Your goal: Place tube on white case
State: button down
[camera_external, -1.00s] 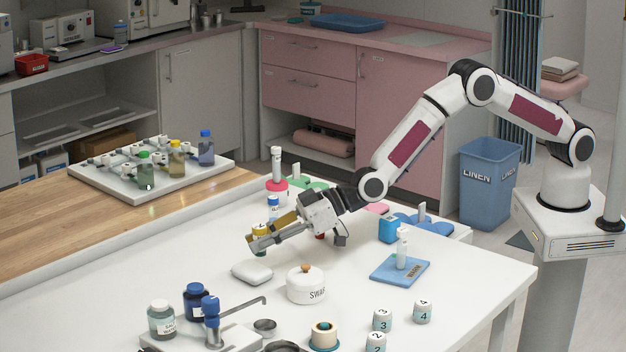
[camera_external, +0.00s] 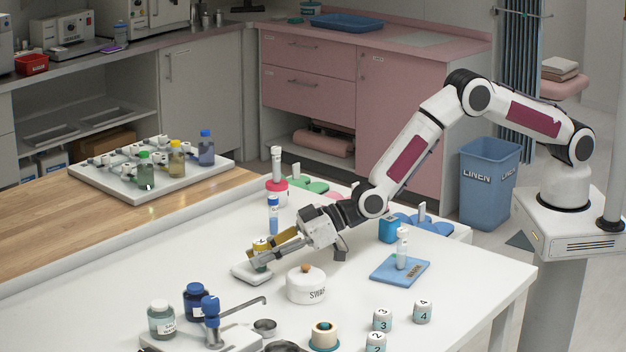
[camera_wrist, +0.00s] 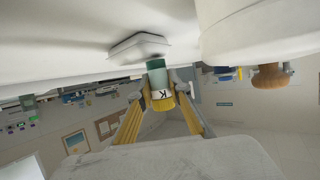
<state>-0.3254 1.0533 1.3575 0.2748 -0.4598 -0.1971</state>
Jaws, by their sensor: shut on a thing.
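The white case (camera_external: 243,273) is a low rounded block lying on the white table. The tube's lower end is over or at the case; I cannot tell whether they touch. The case (camera_wrist: 138,46) also shows beyond the tube in the wrist view. The fingers partly hide the tube.
A white swab jar (camera_external: 306,287) stands close to the right of the case. A blue-capped tube (camera_external: 273,216) stands behind my gripper. A blue pad (camera_external: 388,273) holds another tube. The table to the left is clear.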

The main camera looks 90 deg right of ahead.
jog(key=shift+f, duration=0.1)
jog(key=c, duration=1.9)
grip_release()
jog(key=shift+s+d+r, duration=0.1)
jog(key=shift+s+r, duration=0.3)
jog(key=shift+s, duration=0.2)
jog(key=shift+v, duration=5.35)
